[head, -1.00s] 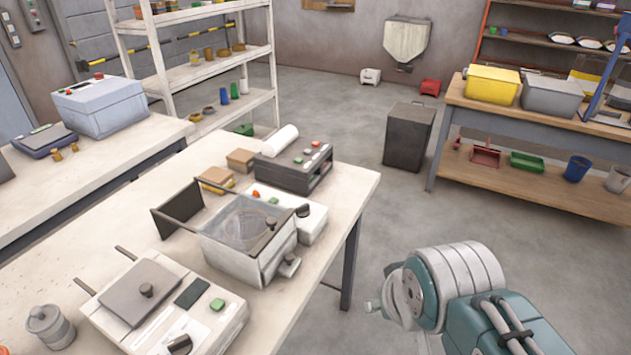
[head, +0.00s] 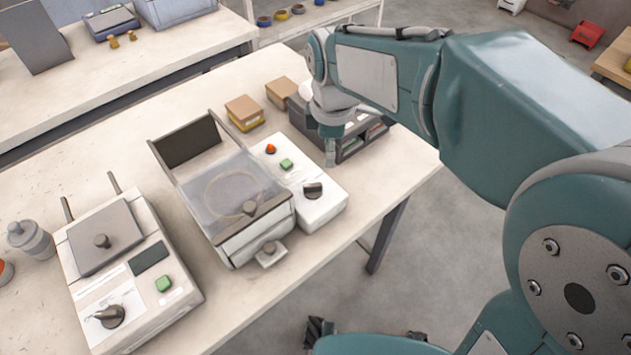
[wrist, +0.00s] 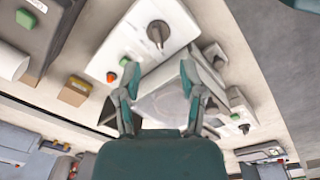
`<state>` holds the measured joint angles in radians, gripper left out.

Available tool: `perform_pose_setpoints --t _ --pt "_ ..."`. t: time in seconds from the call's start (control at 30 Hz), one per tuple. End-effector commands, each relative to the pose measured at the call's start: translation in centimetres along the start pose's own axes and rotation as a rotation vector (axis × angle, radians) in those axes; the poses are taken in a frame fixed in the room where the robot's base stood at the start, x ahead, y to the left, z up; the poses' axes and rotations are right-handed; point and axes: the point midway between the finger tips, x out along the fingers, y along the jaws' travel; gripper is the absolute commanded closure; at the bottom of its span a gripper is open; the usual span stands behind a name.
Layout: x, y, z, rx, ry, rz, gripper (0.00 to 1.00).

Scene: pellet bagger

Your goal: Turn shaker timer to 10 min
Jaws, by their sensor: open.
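A white control box (head: 305,195) with a red button, a green button and a black knob (head: 313,190) stands on the bench, beside a unit with a clear lid (head: 232,185). The knob also shows in the wrist view (wrist: 157,35). A second white machine (head: 130,270) at the left has a green button and a dark knob (head: 108,316). No readable label tells me which knob is the shaker timer. My gripper (wrist: 160,75) is open and empty, its fingers spread below the knob in the wrist view.
A dark grey device (head: 350,140) stands behind the control box, partly hidden by my arm. Two small cardboard boxes (head: 244,112) lie behind the lidded unit. A lidded jar (head: 30,240) stands at the left. The bench front is mostly clear.

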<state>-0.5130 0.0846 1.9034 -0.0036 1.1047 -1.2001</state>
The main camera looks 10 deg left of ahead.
Motion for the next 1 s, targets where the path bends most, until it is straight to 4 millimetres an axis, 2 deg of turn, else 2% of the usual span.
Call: perform_pose_setpoints --t 0.03,0.1,0.2,0.37,0.8,1.0 --pt "0.8 0.4 -1.2 -0.072 -0.006 -0.02 0.49" --pt "1.3 0.7 -2.2 -0.143 -0.009 -0.036 0.49" --pt "1.8 0.8 -2.8 -0.193 -0.011 -0.048 0.49" --pt "3.2 0.8 -2.7 -0.201 -0.011 -0.052 0.49" --pt "10.9 0.4 -2.4 -0.197 -0.011 -0.052 0.49" --pt "12.4 0.4 -2.5 -0.197 -0.01 -0.049 0.49"
